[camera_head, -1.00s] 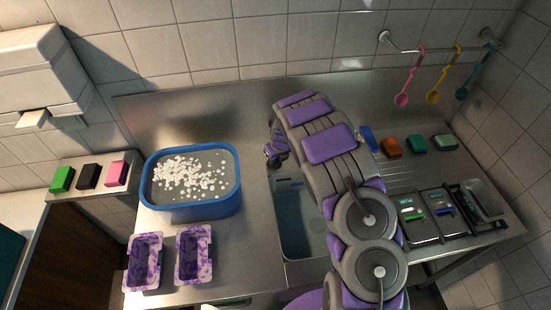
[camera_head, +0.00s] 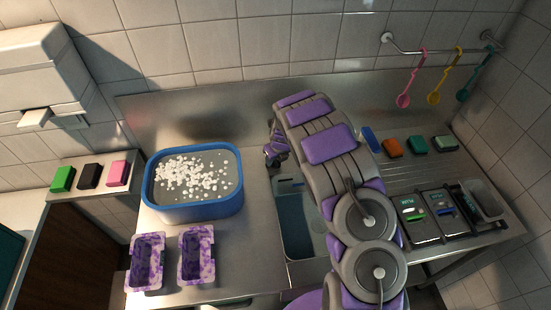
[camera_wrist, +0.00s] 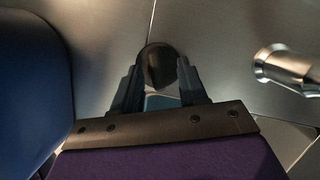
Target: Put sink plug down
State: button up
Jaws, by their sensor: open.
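In the wrist view, a dark round sink plug (camera_wrist: 161,66) sits between the tips of my gripper (camera_wrist: 157,72). The two dark fingers stand apart on either side of it. I cannot tell whether they touch it. Bare metal counter shows behind the plug, and a small light blue patch shows below it. In the head view my gripper (camera_head: 274,152) is at the back left corner of the sink (camera_head: 295,225), right of the blue tub. The plug cannot be made out there, and my arm hides part of the sink.
The blue tub (camera_head: 195,211) of white bits stands left of my gripper; its side fills the left of the wrist view. A metal tap (camera_wrist: 285,70) is close on the right. Two purple-marbled trays (camera_head: 147,262) stand at front left. Several sponges (camera_head: 391,147) lie right of my arm.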

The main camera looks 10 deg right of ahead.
jog(key=shift+s+r, duration=0.1)
jog(key=shift+r, duration=0.3)
jog(key=s+d+r+n+g+p, duration=0.15)
jog(key=s+r+n, duration=0.25)
jog(key=s+r, duration=0.45)
jog(key=s+d+r+n, duration=0.2)
jog(key=s+r+n, duration=0.25)
jog(key=r, duration=0.75)
jog(key=s+r+n+g, duration=0.1)
jog(key=s+r+n, duration=0.3)
jog(key=s+n, duration=0.7)
jog(key=s+r+n+g+h, duration=0.1)
jog(key=s+r+n, duration=0.3)
jog(key=s+n, duration=0.8)
jog(key=s+a+g, duration=0.1)
jog(key=s, duration=1.3)
jog(key=shift+s+r, duration=0.15)
jog(key=shift+r, duration=0.05)
jog(key=shift+g, duration=0.25)
